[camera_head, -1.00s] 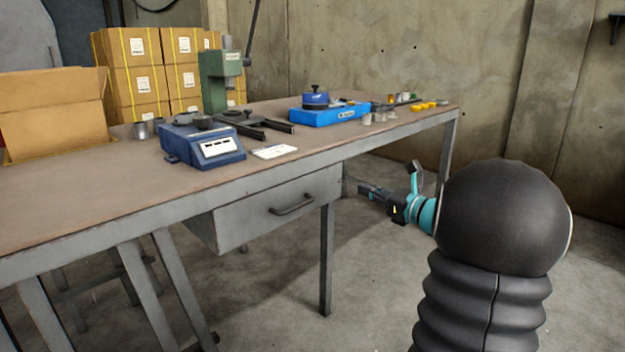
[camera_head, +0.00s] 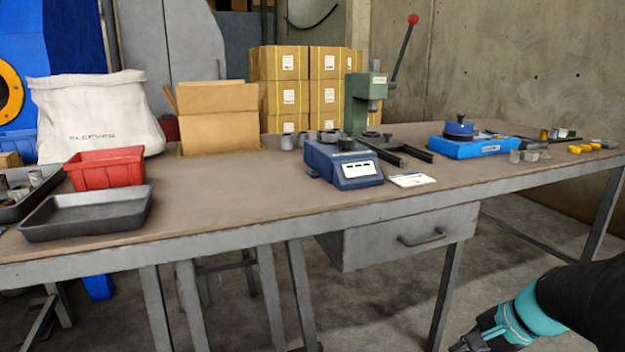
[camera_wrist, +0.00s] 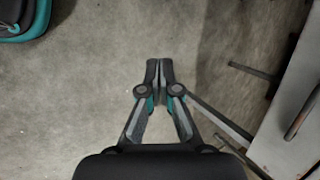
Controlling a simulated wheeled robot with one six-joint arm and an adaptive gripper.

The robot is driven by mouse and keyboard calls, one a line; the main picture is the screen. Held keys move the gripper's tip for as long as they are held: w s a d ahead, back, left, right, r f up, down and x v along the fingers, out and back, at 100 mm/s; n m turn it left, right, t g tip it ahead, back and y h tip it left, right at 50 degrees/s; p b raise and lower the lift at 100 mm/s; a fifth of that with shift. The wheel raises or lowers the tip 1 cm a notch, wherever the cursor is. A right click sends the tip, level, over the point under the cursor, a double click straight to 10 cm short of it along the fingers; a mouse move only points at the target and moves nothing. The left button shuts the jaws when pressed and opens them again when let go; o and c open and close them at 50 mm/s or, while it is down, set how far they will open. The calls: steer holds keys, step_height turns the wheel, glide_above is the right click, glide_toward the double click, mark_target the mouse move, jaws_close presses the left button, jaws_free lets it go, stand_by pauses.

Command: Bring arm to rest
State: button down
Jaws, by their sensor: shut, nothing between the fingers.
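My gripper (camera_wrist: 159,68) is shut and empty in the wrist view, its fingertips together over bare concrete floor. In the head view my arm enters at the lower right, in front of the workbench (camera_head: 230,220) and below its top. My gripper (camera_head: 465,346) shows there only in part, at the bottom edge, so its fingertips are not clear.
The bench drawer (camera_head: 400,235) and legs stand left of my arm; the drawer handle (camera_wrist: 300,118) is at right in the wrist view. On top are a blue scale (camera_head: 342,163), green press (camera_head: 362,100), red bin (camera_head: 105,168) and black tray (camera_head: 88,212).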

steer(key=s+a+r+n+t+h+p, duration=0.1)
steer(key=s+a+r+n+h+p, duration=0.3)
steer(key=s+a+r+n, duration=0.7)
steer(key=shift+s+a+r+n+p, duration=0.45)
steer(key=shift+s+n+p, duration=0.3)
steer(key=shift+n, duration=0.25)
